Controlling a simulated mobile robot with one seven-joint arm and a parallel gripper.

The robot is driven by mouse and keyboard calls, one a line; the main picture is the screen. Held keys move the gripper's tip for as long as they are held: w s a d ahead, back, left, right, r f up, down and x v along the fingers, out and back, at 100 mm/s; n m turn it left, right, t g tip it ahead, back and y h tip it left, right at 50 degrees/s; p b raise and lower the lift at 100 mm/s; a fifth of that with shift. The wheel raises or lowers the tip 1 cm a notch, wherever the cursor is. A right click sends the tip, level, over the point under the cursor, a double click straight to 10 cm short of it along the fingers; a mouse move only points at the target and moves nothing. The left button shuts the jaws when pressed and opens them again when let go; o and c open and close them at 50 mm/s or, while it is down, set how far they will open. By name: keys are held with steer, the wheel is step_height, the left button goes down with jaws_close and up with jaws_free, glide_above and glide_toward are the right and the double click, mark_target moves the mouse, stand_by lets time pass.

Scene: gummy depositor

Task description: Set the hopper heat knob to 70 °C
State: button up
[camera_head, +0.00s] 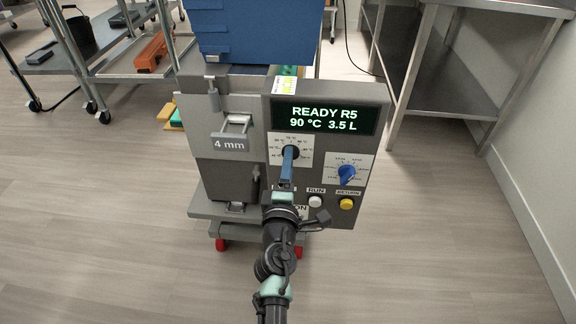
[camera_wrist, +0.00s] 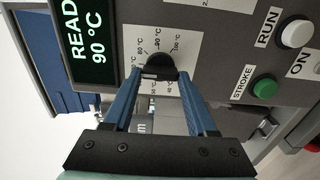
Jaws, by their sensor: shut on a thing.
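The hopper heat knob (camera_wrist: 159,62) is a dark round knob on a white dial plate (camera_head: 277,145) with °C marks, on the grey front panel. My gripper (camera_wrist: 161,74) has its two blue fingers closed on the knob from both sides in the wrist view. In the head view my gripper (camera_head: 288,156) reaches up to the dial and covers most of the knob. The display (camera_head: 324,116) reads READY R5, 90 °C, 3.5 L. In the wrist view, 80, 90 and 100 °C marks show beyond the knob. The knob's pointer cannot be made out clearly.
A blue dial knob (camera_head: 347,174) sits right of the heat dial. Below are a white RUN button (camera_head: 315,202) and a yellow RETURN button (camera_head: 347,204). A green STROKE button (camera_wrist: 264,87) shows in the wrist view. A steel table (camera_head: 450,95) stands at the right.

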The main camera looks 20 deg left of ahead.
steer(key=o, duration=1.4)
steer(key=shift+c, duration=0.2)
steer(key=shift+s, duration=0.1)
steer(key=p+v, duration=0.2)
steer(key=v, duration=1)
steer(key=shift+s, duration=0.4)
steer(key=shift+d, duration=0.15)
